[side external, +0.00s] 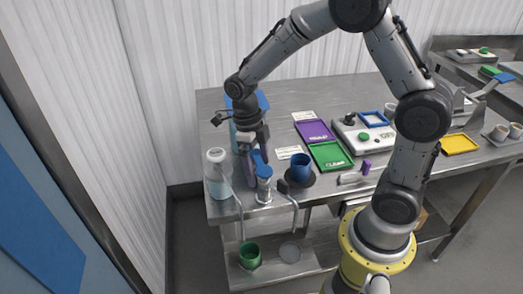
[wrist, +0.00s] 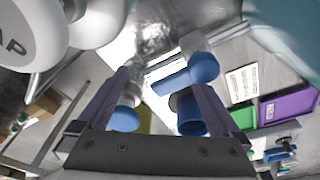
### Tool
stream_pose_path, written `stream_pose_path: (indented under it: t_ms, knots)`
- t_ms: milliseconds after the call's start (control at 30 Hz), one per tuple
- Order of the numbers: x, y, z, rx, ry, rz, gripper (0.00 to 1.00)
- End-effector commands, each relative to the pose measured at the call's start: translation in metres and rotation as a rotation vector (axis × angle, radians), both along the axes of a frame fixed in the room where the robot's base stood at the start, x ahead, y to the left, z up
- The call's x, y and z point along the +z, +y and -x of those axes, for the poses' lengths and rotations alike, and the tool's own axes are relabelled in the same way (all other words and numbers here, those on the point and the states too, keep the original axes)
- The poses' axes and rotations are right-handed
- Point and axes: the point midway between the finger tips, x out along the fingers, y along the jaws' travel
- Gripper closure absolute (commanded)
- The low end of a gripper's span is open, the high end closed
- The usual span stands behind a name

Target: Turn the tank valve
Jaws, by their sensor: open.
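My gripper (side external: 254,160) points down over the left end of the steel table, in front of a blue tank (side external: 263,99) that my wrist partly hides. In the wrist view its two purple fingers (wrist: 157,80) are apart. A blue valve lever (wrist: 188,75) with a rounded end lies close to the fingertips, partly across the gap. I cannot tell whether they touch. Below it, a blue-topped metal fixture (side external: 263,182) stands near the table edge. A blue cylindrical part (wrist: 190,115) shows beside the right finger, and another blue rounded part (wrist: 124,118) by the left finger.
A white soap bottle (side external: 216,182) stands close on the left. A green container (side external: 249,256) sits on the lower shelf.

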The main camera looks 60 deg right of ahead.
Motion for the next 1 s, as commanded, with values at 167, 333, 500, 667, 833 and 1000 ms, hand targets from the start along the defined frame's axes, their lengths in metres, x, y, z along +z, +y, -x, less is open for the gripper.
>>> stream_pose_path:
  t_ms: [167, 333, 500, 667, 833, 1000]
  knots:
    - [0.02, 0.004, -0.018, 0.01, -0.053, -0.009, 0.0]
    - [0.037, 0.005, -0.021, 0.011, -0.061, -0.009, 0.0]
    - [0.053, 0.005, -0.023, 0.01, -0.063, -0.008, 0.0]
    - [0.065, 0.004, -0.024, 0.007, -0.053, -0.006, 0.0]
    - [0.077, 0.003, -0.024, 0.005, -0.046, -0.006, 0.0]
    - [0.08, 0.003, -0.024, 0.004, -0.042, -0.005, 0.0]
